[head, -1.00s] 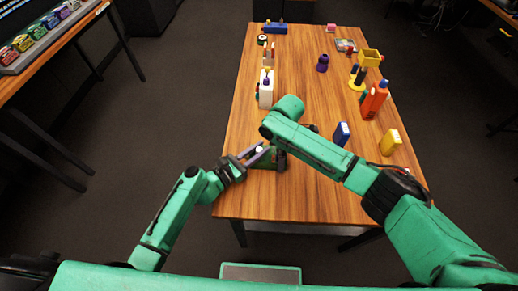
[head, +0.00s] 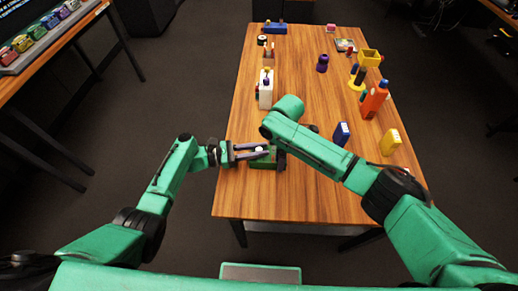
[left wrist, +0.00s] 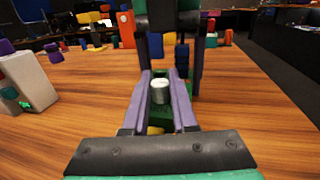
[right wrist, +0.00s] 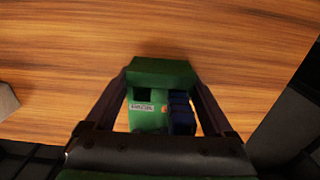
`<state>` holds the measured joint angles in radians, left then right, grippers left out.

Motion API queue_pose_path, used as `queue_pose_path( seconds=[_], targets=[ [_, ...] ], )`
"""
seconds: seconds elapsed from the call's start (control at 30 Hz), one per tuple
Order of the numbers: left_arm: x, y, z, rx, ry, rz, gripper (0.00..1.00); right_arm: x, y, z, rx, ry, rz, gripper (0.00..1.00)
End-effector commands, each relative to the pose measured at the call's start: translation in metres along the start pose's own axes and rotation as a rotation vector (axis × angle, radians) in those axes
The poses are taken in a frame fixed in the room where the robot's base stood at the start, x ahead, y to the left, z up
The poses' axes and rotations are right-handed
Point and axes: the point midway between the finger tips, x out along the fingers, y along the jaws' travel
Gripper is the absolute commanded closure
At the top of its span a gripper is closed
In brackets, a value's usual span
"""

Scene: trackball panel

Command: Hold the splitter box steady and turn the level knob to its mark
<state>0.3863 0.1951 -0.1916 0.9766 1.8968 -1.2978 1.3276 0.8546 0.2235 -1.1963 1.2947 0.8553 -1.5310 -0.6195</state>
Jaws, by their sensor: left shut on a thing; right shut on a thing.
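The green splitter box (head: 262,165) is on the near part of the wooden table, partly covered by my grippers. In the right wrist view the box (right wrist: 160,72) shows a small label, a dark square opening and a blue part. My right gripper (right wrist: 162,95) is shut on the box, one finger on each side; in the head view the arm mostly hides it. The level knob, a pale grey cylinder (left wrist: 160,92), stands between the purple fingers of my left gripper (head: 266,151), which is shut on it. I cannot make out the mark.
A white box (head: 266,95) stands behind the splitter box. A blue block (head: 341,134), a yellow block (head: 390,142) and an orange bottle-like object (head: 374,100) stand to the right. The table's near left corner is clear.

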Motion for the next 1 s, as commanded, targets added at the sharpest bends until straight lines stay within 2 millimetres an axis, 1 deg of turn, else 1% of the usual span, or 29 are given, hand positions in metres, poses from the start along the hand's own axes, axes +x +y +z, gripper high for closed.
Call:
queue_pose_path(
  seconds=[0.07,0.3,0.7,0.73,0.77,0.8,1.0],
  targets=[
    [-0.0015,0.0035,-0.0018,0.001,0.009,-0.025,1.00,-0.0007,-0.0007,-0.0011,-0.005,0.001,-0.002,0.76],
    [-0.0020,0.0013,-0.0018,-0.002,0.008,-0.090,1.00,-0.0006,-0.0010,-0.0012,-0.006,0.001,-0.003,0.76],
    [-0.0016,-0.0003,-0.0016,-0.003,0.006,-0.102,1.00,-0.0004,-0.0009,-0.0009,-0.005,0.000,-0.002,0.76],
    [-0.0016,-0.0003,-0.0016,-0.003,0.006,-0.102,0.71,-0.0004,-0.0009,-0.0009,-0.005,0.000,-0.002,0.76],
    [-0.0016,-0.0004,-0.0016,-0.003,0.006,-0.103,0.59,-0.0004,-0.0008,-0.0008,-0.005,0.000,-0.002,0.76],
    [-0.0015,-0.0005,-0.0015,-0.003,0.005,-0.103,0.44,-0.0004,-0.0008,-0.0008,-0.005,0.000,-0.002,0.76],
    [-0.0010,-0.0006,-0.0008,-0.003,0.003,-0.104,0.44,-0.0003,-0.0006,-0.0006,-0.003,0.000,-0.002,0.76]
  ],
)
